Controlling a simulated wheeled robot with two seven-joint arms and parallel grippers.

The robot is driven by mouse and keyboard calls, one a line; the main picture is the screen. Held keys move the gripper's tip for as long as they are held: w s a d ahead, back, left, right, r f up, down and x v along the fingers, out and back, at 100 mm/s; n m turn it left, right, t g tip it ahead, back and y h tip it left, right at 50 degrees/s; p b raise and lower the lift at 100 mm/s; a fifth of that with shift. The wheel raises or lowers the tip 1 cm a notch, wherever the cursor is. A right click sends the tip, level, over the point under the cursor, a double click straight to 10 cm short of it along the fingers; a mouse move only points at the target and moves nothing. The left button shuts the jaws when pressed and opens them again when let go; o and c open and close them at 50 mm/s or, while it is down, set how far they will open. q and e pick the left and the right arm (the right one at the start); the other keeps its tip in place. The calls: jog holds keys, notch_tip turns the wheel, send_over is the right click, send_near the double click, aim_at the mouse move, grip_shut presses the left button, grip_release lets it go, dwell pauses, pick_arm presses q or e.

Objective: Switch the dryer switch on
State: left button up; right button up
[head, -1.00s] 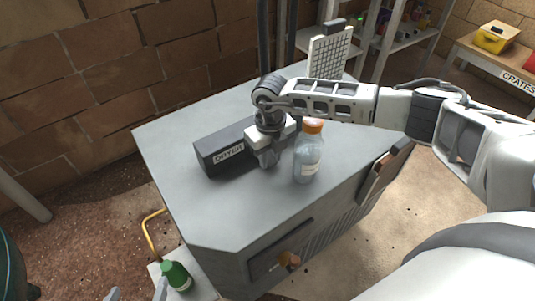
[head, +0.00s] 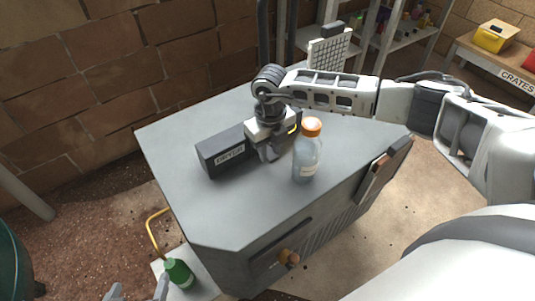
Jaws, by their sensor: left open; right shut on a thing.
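The dark dryer box (head: 222,157), with a white DRYER label, lies on the grey cabinet top (head: 200,205). My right gripper (head: 270,154) reaches down from above at the right part of the box, its fingers shut at the box's front side. It covers most of that part, so the switch between the fingers is hidden. A yellow edge (head: 296,127) shows just right of the gripper. My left gripper (head: 138,292) is at the bottom edge, partly cut off, with its two fingertips apart and empty, away from the dryer.
A clear bottle (head: 306,158) with an orange cap stands close right of my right gripper. A green bottle (head: 179,273) stands low beside the cabinet. The left cabinet top is clear.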

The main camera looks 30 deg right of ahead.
jog(key=shift+r+p, duration=0.5)
jog(key=shift+r, duration=0.25)
jog(key=shift+r+p, duration=0.3)
jog(key=shift+r, duration=0.05)
jog(key=o, duration=0.7)
jog(key=shift+f, duration=0.1)
notch_tip(320, 180, up, 4)
jog(key=p, duration=0.3)
